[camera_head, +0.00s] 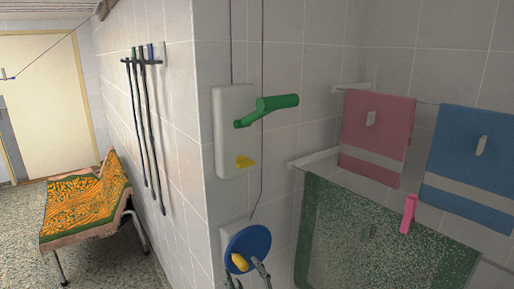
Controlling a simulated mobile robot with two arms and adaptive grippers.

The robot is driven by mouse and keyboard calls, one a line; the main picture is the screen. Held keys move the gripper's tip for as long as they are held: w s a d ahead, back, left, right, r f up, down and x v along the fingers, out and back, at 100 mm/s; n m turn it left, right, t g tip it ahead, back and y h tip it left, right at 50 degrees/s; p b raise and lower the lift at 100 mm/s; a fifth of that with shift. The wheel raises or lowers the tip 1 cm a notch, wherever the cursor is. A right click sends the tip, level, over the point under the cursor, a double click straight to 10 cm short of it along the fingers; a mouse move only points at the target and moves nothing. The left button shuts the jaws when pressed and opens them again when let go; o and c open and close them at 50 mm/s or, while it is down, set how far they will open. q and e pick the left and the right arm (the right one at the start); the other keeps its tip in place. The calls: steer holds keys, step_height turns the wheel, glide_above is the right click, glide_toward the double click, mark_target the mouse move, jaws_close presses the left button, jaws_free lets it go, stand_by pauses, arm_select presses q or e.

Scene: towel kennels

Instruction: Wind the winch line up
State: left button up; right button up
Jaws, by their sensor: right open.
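A thin cord (231,45) runs from above to the box's top. A second, dark cord (262,50) hangs down past the crank and ends near a blue round wheel (254,239) lower on the wall. The wheel has a yellow knob (240,262). My right gripper (250,276) is open at the bottom edge, its fingers by the knob; contact is unclear. My left gripper is out of view.
Leads or poles (143,110) hang on the left wall. A bench with an orange cloth (86,204) stands at left.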

mark_target(240, 261)
steer(key=shift+b+x, duration=1)
steer(key=shift+x, duration=1.65)
steer(key=shift+c, duration=0.4)
steer(key=shift+d, duration=0.1)
steer(key=c, duration=1.1)
jaws_close()
